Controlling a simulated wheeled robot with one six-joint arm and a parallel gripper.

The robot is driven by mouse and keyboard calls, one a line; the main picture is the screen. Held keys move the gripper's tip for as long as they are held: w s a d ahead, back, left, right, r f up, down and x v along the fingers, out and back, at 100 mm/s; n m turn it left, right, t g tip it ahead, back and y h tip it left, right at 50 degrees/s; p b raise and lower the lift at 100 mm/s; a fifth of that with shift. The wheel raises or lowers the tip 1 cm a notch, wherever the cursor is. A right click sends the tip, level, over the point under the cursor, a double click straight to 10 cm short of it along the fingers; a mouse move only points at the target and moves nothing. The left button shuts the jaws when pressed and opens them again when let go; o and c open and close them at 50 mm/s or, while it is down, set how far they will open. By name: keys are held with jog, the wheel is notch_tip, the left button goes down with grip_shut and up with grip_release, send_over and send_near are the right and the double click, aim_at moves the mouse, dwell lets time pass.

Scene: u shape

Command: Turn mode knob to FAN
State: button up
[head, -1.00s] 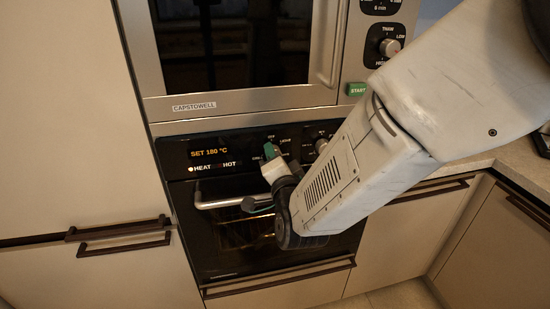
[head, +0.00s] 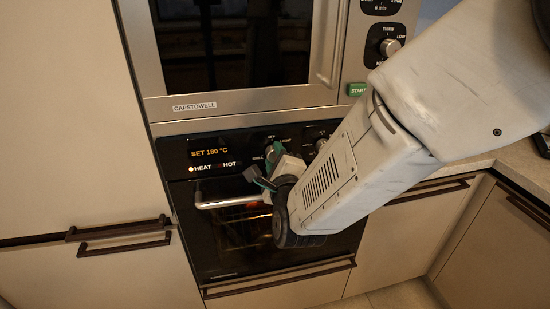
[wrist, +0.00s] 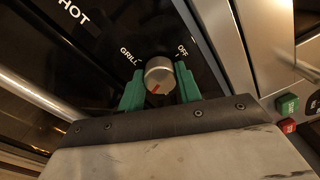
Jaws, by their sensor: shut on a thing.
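The mode knob (wrist: 160,74) is a round silver knob with an orange mark on the oven's black panel. In the wrist view its mark lies toward the lower edge of its face. The printed words GRILL and OFF show beside it; I cannot see the word FAN. My gripper (wrist: 158,80) has its two green fingers on either side of the knob, shut on it. In the head view my gripper (head: 266,165) is at the panel, right of the display, and largely covers the knob.
The oven display (head: 210,152) reads SET 180 °C. The oven door handle (head: 230,202) runs just below my gripper. A second panel knob (head: 321,144) is close on the right, partly by my arm. The microwave (head: 250,60) is above, with a green START button (head: 357,89).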

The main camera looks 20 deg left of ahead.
jog(key=shift+f+m, duration=0.1)
jog(key=shift+m, duration=1.8)
jog(key=o, duration=1)
jog(key=shift+s, duration=0.1)
jog(key=v, duration=0.7)
jog(key=shift+s, duration=0.3)
jog(key=shift+d, duration=0.1)
